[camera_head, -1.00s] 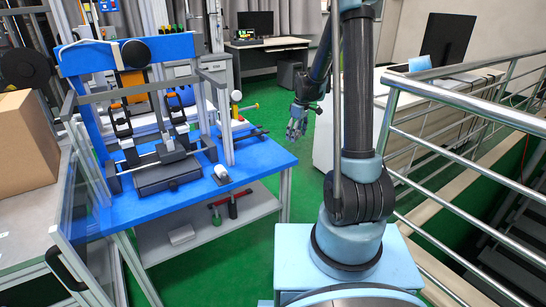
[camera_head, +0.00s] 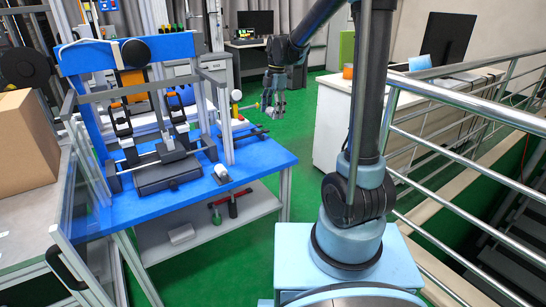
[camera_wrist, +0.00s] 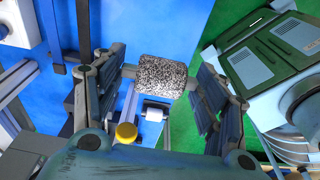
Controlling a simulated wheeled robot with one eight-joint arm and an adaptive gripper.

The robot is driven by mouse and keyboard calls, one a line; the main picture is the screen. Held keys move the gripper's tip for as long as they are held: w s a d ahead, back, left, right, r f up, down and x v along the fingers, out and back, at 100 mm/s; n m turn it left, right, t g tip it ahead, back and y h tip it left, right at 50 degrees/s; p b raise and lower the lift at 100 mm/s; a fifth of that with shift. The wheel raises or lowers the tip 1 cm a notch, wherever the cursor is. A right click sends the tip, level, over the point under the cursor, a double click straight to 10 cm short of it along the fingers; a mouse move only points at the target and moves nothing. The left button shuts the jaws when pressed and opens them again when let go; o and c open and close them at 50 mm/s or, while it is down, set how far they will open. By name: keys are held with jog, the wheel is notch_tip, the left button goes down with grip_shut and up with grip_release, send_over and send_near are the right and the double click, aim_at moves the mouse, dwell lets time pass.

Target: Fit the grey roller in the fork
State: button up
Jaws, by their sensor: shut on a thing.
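The grey roller (camera_wrist: 162,77) is a short speckled cylinder in the wrist view. My gripper (camera_wrist: 160,78) is shut on it, with the fingers at its two ends. In the head view my gripper (camera_head: 274,98) is in the air right of the blue table; the roller is too small there to make out clearly. A white roller (camera_wrist: 153,113) lies in a small dark bracket on the table, below the held roller in the wrist view. I cannot tell whether that bracket is the fork.
The blue table (camera_head: 150,208) carries the drop tower frame (camera_head: 130,48) and a dark block (camera_head: 168,176). A yellow knob (camera_wrist: 126,132) shows in the wrist view. Metal railings (camera_head: 450,105) and a white cabinet (camera_head: 330,125) stand on the right. Green floor lies between.

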aim_at(272, 154)
notch_tip(272, 154, down, 18)
jog(key=shift+r, duration=0.15)
dwell(0.7)
jog(key=o, duration=1.1)
jog(key=shift+f, duration=0.2)
